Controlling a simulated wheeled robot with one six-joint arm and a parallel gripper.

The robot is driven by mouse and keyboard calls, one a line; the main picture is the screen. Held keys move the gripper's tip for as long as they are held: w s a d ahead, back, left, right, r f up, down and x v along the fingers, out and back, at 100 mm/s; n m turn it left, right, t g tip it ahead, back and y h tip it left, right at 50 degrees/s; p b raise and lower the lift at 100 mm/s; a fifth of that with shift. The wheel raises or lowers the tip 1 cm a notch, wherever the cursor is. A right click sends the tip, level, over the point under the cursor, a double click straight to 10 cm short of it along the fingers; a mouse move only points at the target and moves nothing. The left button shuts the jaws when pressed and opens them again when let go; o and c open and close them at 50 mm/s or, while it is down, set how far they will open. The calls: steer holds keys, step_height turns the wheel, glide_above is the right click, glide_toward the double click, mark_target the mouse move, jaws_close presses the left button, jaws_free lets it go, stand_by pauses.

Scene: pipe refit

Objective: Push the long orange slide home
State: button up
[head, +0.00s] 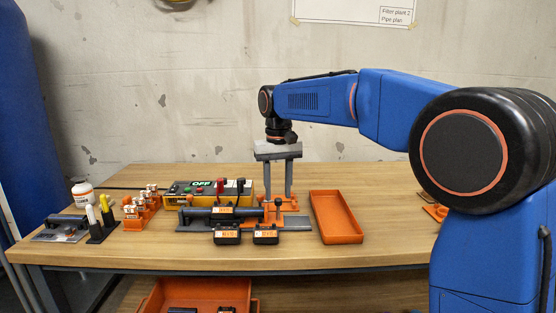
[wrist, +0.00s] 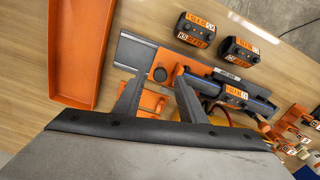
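A pipe fixture with a grey base rail (head: 295,223) stands on the table; the rail also shows in the wrist view (wrist: 138,54). At its right end in the head view is an orange part with dark knobs, probably the long slide (head: 272,217); the orange part shows in the wrist view (wrist: 171,62), partly hidden by my fingers. A dark pipe with a blue section (head: 197,215) lies along the fixture. My gripper (head: 277,196) points down above and behind the orange part. Its two fingers stand apart (wrist: 161,80) with nothing clearly held between them. Contact cannot be told.
An empty orange tray (head: 337,238) lies right of the fixture. Two black labelled blocks (head: 227,236) (head: 266,236) stand in front. A yellow control box with a green OFF display (head: 201,184) is behind. Bottle (head: 82,193), markers and orange holders stand left. The front right tabletop is clear.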

step_height(320, 180, up, 16)
stand_by(0.5)
steer(key=s+d+f+m+t, duration=0.1)
steer(key=s+d+f, duration=0.4)
steer(key=s+d, duration=0.35)
steer(key=s+d+f+t, duration=0.1)
steer(key=s+d+f, duration=0.3)
steer(key=s+d, duration=0.45)
steer(key=s+d+f+t, duration=0.1)
steer(key=s+d+f, duration=0.2)
steer(key=s+f, duration=0.6)
steer(key=s+d+f+m+t, duration=0.1)
steer(key=s+d+f, duration=0.3)
steer(key=s+f, duration=0.5)
step_height(320, 180, down, 3)
steer(key=shift+s+d+t, duration=0.15)
steer(key=shift+s+t, duration=0.25)
steer(key=shift+c, duration=0.2)
stand_by(0.6)
